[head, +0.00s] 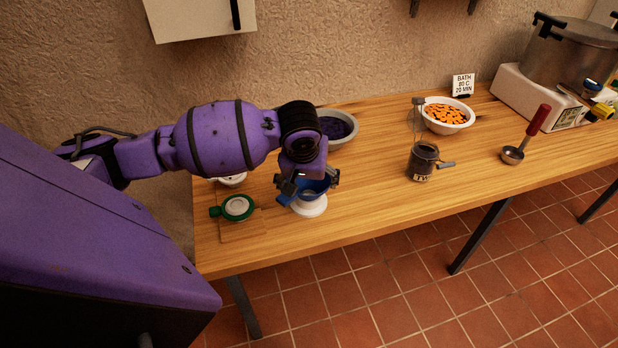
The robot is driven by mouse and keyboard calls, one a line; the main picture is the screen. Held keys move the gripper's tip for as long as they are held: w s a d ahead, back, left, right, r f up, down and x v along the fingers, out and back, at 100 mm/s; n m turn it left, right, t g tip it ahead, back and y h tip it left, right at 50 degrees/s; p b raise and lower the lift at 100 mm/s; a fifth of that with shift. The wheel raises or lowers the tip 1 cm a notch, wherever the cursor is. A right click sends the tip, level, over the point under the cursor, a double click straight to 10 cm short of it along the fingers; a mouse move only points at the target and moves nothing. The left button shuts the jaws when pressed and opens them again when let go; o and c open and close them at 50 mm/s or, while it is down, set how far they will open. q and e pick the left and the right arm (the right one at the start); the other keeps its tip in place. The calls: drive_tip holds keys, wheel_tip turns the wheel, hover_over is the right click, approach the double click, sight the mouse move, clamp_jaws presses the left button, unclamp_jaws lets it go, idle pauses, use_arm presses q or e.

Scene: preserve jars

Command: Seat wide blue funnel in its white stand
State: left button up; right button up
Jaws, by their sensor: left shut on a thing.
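The wide blue funnel (318,184) is in my left gripper (306,187), in the head view. The gripper is shut on it and covers part of it. The white stand (310,209) is directly below the funnel on the wooden table, near its front edge. The funnel appears at the top of the stand; I cannot tell whether it rests fully in it. My right gripper is not in view.
A green-rimmed round item (238,208) lies on a board left of the stand. Behind are a bowl of dark fruit (345,139) and a white bowl of orange pieces (447,130). A jar (422,161), a red-handled ladle (513,155) and a large pot (570,55) stand to the right.

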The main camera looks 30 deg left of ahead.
use_arm(q)
drive_tip(key=shift+f, duration=0.1)
drive_tip(key=shift+f, duration=0.2)
drive_tip(key=o, duration=0.9)
drive_tip(key=v, duration=1.2)
